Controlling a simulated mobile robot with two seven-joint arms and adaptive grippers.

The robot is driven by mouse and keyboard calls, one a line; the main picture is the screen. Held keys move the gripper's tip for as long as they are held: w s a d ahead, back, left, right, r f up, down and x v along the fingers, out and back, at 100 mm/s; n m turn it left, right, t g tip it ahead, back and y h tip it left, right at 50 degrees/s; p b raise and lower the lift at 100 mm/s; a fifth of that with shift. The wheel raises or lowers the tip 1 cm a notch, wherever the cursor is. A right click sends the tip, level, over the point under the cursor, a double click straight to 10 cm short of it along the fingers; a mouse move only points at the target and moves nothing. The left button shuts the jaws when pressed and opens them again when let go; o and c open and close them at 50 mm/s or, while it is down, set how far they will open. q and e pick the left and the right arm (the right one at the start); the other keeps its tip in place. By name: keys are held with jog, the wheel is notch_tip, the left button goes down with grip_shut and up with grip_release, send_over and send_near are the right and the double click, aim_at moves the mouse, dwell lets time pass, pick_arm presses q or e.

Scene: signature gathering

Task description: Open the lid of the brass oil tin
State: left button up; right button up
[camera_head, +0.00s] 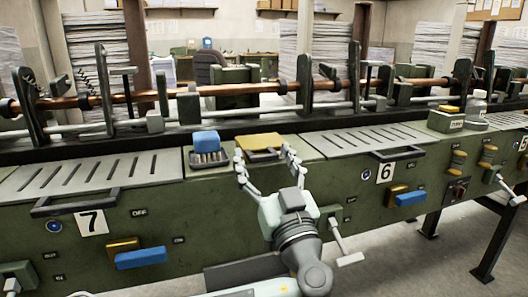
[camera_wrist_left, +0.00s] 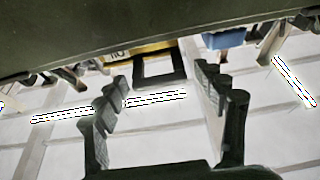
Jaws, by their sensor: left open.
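The brass oil tin (camera_head: 260,140) is set in the green machine's top between two slatted panels. It shows a flat yellow-brass top, which looks shut. A dark loop handle (camera_wrist_left: 158,70) shows on its near side in the left wrist view, where the scene appears upside down and the tin's yellow face (camera_wrist_left: 150,48) carries partly hidden lettering. My left gripper (camera_head: 266,160) is open, its fingers apart on either side of the tin's front. In the wrist view its fingertips (camera_wrist_left: 160,82) flank the handle without visible contact. My right gripper is not in view.
A blue block (camera_head: 206,141) sits on a slotted tray just left of the tin. A copper bar with upright brackets (camera_head: 304,80) runs behind. A green box with a yellow top (camera_head: 446,121) and a grey bottle (camera_head: 476,105) stand at the right. Levers and knobs project from the front.

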pick_arm(q)
jog(key=shift+w, duration=0.15)
jog(key=shift+c, duration=0.5)
grip_shut()
